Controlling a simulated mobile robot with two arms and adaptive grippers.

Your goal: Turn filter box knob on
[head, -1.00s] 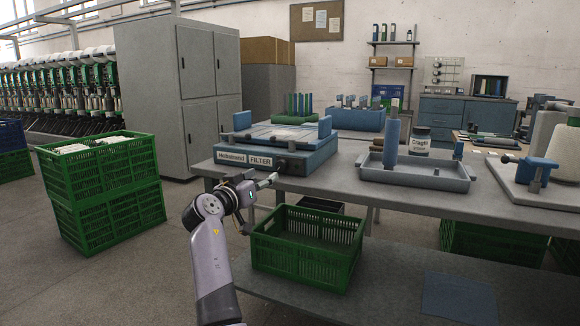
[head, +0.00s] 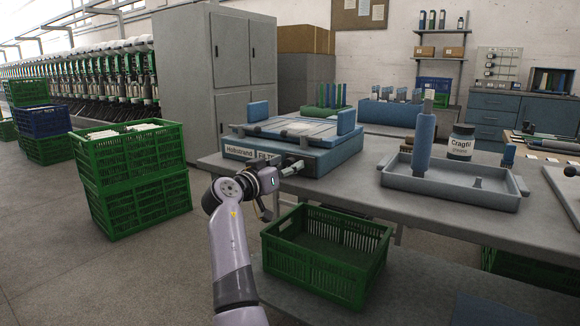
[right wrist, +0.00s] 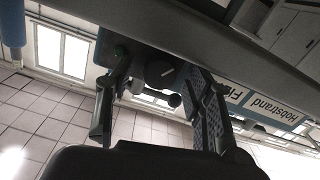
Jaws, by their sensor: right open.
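The filter box (head: 322,160) is a blue-grey box with a flat tray-like top, standing at the left end of the grey table. In the right wrist view, the dark round knob (right wrist: 160,73) with a pale mark lies between the open, empty fingers (right wrist: 160,95). A small dark ball-ended part (right wrist: 174,100) shows just beside it. Contact cannot be told. My left gripper is not in view.
A green crate (head: 325,278) stands below the table edge, close under my right arm. A grey tray (head: 455,195) with a blue post and a Cragfil jar (head: 461,143) sit to the right on the table. Stacked green crates (head: 140,205) stand on the floor at left.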

